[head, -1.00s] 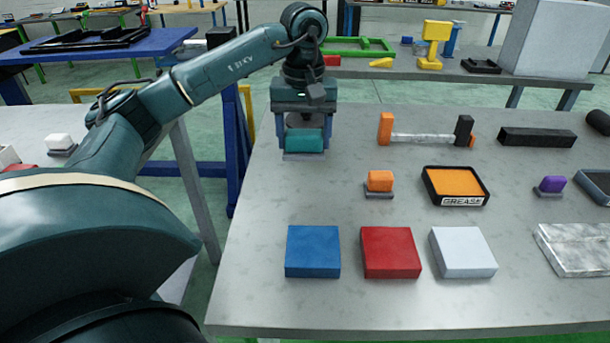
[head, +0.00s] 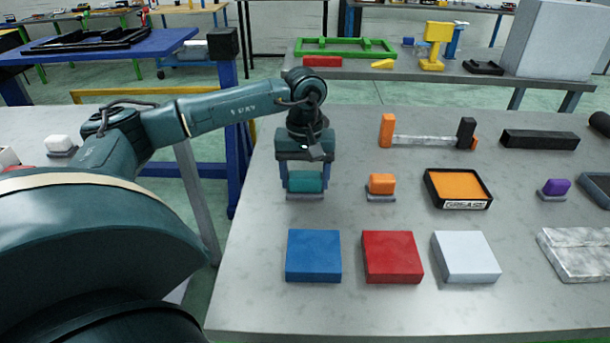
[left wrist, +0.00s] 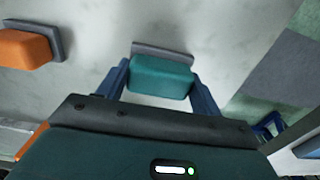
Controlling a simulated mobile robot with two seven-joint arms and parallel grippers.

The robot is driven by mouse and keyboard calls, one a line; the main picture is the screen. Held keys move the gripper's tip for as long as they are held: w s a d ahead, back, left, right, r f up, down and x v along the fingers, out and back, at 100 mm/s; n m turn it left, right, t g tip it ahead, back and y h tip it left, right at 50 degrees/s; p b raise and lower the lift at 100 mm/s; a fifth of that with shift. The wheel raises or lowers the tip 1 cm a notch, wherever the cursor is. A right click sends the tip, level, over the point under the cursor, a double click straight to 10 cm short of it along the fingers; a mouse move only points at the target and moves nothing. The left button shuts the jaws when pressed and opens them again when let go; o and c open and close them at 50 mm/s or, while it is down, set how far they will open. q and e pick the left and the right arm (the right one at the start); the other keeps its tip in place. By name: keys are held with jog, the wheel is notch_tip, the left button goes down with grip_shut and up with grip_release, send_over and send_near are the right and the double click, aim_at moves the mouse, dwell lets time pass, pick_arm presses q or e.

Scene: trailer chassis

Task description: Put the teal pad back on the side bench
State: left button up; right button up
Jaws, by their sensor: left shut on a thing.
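The teal pad (head: 306,182) is a small teal block on a grey base plate. My left gripper (head: 305,180) points down and is shut on it, at the left part of the grey table (head: 250,300). In the left wrist view the teal pad (left wrist: 161,76) sits between the two blue fingers of the left gripper (left wrist: 162,88). I cannot tell whether its base touches the table. My right gripper is not in view. At the far left is a grey side surface (head: 30,118), which may be the side bench, with a white pad (head: 59,144) on it.
An orange pad (head: 382,184) stands close right of the left gripper. A grease tray (head: 458,188) and purple pad (head: 555,188) lie further right. Blue (head: 313,255), red (head: 391,256) and white (head: 466,256) blocks line the front. A gap separates table and side surface.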

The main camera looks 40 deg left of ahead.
aim_at(305, 175)
pick_arm(q)
jog(key=o, duration=0.6)
jog(key=shift+f, duration=0.15)
jog(key=o, duration=0.4)
jog(key=shift+o, duration=0.2)
notch_tip(305, 175, up, 12)
jog(key=shift+r, duration=0.2)
